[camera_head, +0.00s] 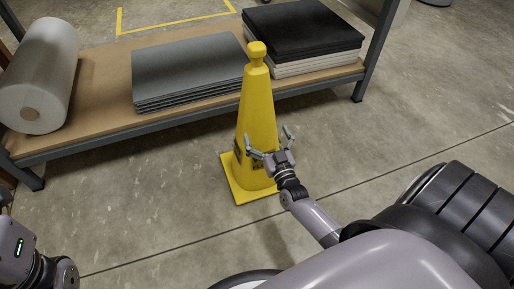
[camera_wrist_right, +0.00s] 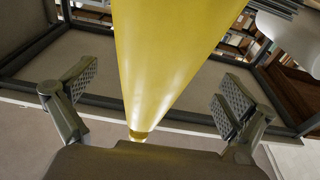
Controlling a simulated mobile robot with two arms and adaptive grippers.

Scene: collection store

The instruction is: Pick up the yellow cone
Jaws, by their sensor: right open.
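The yellow cone (camera_head: 257,105) stands upright on its square base on the concrete floor, in front of a low shelf. My right gripper (camera_head: 268,142) is at the lower part of the cone, on its near right side, with its fingers spread apart. In the right wrist view, the cone (camera_wrist_right: 165,55) fills the middle, between the two open fingers of the right gripper (camera_wrist_right: 158,95). A gap shows between each finger and the cone there. Part of my left arm shows at the lower left of the head view, but its fingers do not.
The low shelf (camera_head: 95,110) behind the cone holds a white roll (camera_head: 40,75), grey sheets (camera_head: 188,68) and a stack of black and white sheets (camera_head: 300,32). The shelf edge is close behind the cone. Floor (camera_head: 420,120) to the right is clear.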

